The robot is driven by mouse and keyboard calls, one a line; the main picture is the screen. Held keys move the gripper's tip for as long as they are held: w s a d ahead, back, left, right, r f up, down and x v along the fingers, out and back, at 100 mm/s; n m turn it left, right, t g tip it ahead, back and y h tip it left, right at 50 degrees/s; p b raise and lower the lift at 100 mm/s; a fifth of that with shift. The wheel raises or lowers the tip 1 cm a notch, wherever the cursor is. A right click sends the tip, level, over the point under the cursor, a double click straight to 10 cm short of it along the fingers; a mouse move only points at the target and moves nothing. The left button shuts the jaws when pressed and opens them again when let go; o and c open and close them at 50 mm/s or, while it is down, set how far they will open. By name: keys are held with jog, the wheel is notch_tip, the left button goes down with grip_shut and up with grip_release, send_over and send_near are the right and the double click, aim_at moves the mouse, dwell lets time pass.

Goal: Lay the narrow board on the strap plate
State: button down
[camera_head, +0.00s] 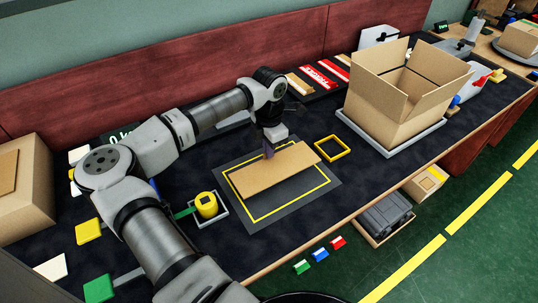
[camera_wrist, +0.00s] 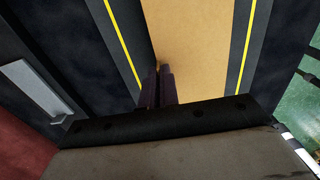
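The narrow tan board (camera_head: 262,176) is over a dark square mat (camera_head: 283,213) with a yellow outline; its right end reaches across the outline. I cannot tell whether it touches the mat or is slightly above it. My gripper (camera_head: 268,153) points down at the board's back edge. In the wrist view, the dark fingers (camera_wrist: 157,88) are close together, one on each side of the edge of the board (camera_wrist: 190,40). No plate is clearly marked as the strap plate.
A small yellow frame (camera_head: 346,153) lies right of the mat. An open carton (camera_head: 395,105) stands on a grey plate (camera_head: 414,146) farther right. A yellow cylinder (camera_head: 206,205) in a small tray is left of the mat. A closed carton (camera_head: 22,195) is at far left.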

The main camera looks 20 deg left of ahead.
jog(key=shift+f+p, duration=0.3)
jog(key=shift+f, duration=1.5)
jog(key=shift+f, duration=0.2)
jog(key=c, duration=1.7)
grip_release()
jog(key=shift+r, duration=0.1)
notch_tip(320, 180, up, 12)
jog(key=b, duration=0.2)
jog(key=shift+r+b, duration=0.15)
jog(key=shift+b, duration=0.2)
